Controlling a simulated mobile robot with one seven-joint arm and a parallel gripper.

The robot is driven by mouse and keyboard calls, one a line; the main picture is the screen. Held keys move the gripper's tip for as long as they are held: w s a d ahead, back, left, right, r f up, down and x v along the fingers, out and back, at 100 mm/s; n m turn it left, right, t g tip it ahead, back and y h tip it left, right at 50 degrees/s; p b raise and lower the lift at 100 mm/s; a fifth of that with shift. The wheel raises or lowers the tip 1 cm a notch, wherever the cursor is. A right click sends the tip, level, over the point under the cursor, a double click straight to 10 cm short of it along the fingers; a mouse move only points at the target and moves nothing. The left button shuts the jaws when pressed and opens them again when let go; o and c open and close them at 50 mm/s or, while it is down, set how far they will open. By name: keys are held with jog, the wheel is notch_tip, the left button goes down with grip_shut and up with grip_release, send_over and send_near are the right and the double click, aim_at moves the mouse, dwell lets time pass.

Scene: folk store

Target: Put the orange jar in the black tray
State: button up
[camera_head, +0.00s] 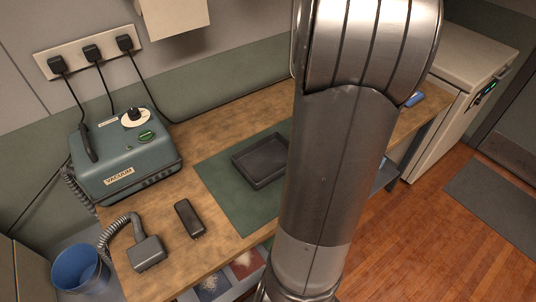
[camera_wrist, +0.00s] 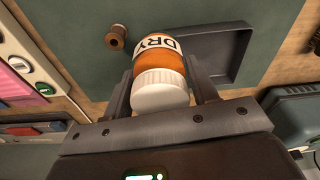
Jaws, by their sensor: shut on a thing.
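The orange jar (camera_wrist: 156,50) has a white ribbed lid and a white label with the letters "DRY". My gripper (camera_wrist: 163,85) is shut on it, one finger on each side, with the lid toward the wrist camera. The black tray (camera_wrist: 243,42) shows behind the jar and to its right in the wrist view. In the head view the black tray (camera_head: 262,160) lies on the green mat and looks empty where visible. My arm hides the jar and gripper in the head view. The jar's height above the mat is hard to tell.
A teal vacuum machine (camera_head: 125,155) with a hose stands left on the wooden bench (camera_head: 180,225). A dark brush-like block (camera_head: 188,219) lies near the mat (camera_head: 225,205). A brown spool (camera_wrist: 116,37) lies left of the jar in the wrist view. A blue bin (camera_head: 78,269) stands lower left.

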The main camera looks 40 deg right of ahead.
jog(key=shift+s+a, duration=0.25)
jog(key=shift+a, duration=0.4)
jog(key=shift+w+a+f, duration=0.1)
jog(key=shift+a+f, duration=0.05)
jog(key=shift+a, duration=0.15)
send_near(266, 160)
jog(key=shift+w+a+f, duration=0.1)
jog(key=shift+w+f, duration=0.05)
jog(key=shift+f, duration=0.85)
jog(key=shift+w+a+f, duration=0.1)
jog(key=shift+f, duration=0.9)
jog(key=o, duration=1)
jog(key=shift+f, duration=0.1)
jog(key=shift+o, duration=0.2)
